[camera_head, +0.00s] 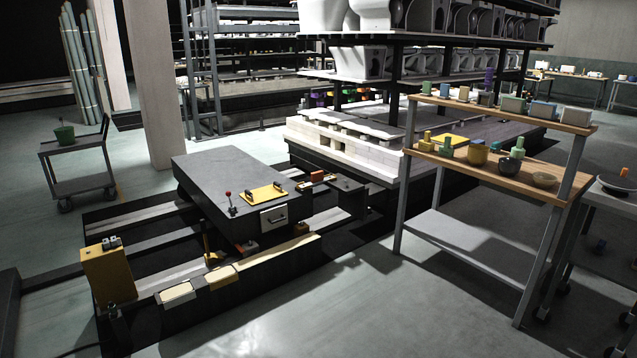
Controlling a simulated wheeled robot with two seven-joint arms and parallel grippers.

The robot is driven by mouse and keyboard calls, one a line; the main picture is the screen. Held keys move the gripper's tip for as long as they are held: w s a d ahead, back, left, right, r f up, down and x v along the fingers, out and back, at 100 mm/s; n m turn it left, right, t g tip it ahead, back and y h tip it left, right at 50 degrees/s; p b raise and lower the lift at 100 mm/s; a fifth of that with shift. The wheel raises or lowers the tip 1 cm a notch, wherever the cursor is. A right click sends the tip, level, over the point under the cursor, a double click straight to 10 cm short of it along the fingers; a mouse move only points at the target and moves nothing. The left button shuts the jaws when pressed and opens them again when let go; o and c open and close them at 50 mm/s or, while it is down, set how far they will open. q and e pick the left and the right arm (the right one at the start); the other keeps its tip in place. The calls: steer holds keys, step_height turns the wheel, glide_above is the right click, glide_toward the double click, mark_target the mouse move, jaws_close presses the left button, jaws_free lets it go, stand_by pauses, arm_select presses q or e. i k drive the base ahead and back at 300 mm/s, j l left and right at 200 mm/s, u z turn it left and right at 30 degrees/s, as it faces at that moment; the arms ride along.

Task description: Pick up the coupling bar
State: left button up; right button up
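I cannot single out the coupling bar with certainty. A dark low transfer car (215,180) stands on rails in the middle left, in front of the loaded kiln car (350,150). On its top lie a yellow plate (263,194) with small dark parts and a red-knobbed lever (230,203). A small reddish-brown block (317,176) sits at its right end, near the dark gap between the two cars. Neither of my grippers shows in this view.
A wooden-topped shelf rack (500,168) with pots and small blocks stands at right. A yellow box (108,272) stands at left by the rail pit. A grey trolley (75,144) with a green pot is at far left. The floor (350,300) in front is clear.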

mark_target(317, 177)
steer(key=z, duration=0.2)
steer(key=i, duration=5.55)
steer(key=u, duration=0.3)
